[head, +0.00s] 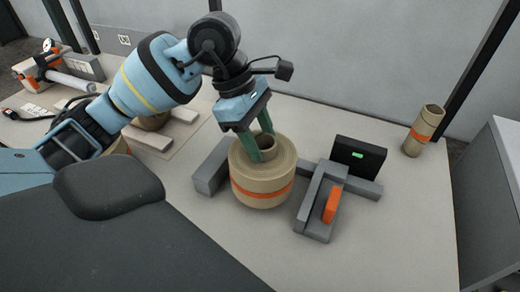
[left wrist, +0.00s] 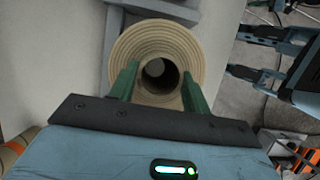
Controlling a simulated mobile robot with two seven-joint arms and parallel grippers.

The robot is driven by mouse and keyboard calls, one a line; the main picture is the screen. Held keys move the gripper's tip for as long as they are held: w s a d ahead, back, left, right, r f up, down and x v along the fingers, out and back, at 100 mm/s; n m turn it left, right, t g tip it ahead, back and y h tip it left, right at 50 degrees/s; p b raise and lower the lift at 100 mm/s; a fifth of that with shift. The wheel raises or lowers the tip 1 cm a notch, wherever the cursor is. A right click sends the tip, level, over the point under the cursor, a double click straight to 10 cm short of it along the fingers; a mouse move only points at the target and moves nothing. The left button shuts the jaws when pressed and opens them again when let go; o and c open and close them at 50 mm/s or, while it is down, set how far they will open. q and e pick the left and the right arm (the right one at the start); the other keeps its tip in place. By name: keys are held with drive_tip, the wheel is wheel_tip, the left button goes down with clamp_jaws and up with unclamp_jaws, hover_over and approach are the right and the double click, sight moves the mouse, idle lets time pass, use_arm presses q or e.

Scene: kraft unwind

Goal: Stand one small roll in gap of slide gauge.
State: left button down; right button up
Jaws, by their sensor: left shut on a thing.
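A tan roll (head: 262,187) with an orange band stands upright between the grey fixed block (head: 209,168) and the grey slide (head: 313,205) with an orange handle (head: 333,204) of the slide gauge. My left gripper (head: 262,151) reaches down onto the roll's top, its green fingers at the core. In the left wrist view, the roll's ringed end (left wrist: 160,38) and dark core hole show between the fingers (left wrist: 158,85). The gripper is shut on the roll. Whether the roll's base touches the table is hidden.
The gauge's black display (head: 360,156) with a green light stands behind the slide. A taller, thin roll (head: 424,131) with an orange band stands at the right back. Grey-white blocks (head: 150,142) and an orange-handled tool (head: 40,62) lie at left. The front right of the table is clear.

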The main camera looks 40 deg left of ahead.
use_arm(q)
drive_tip(key=shift+f, duration=1.9)
drive_tip(key=c, duration=0.7)
unclamp_jaws()
drive_tip(key=v, duration=1.2)
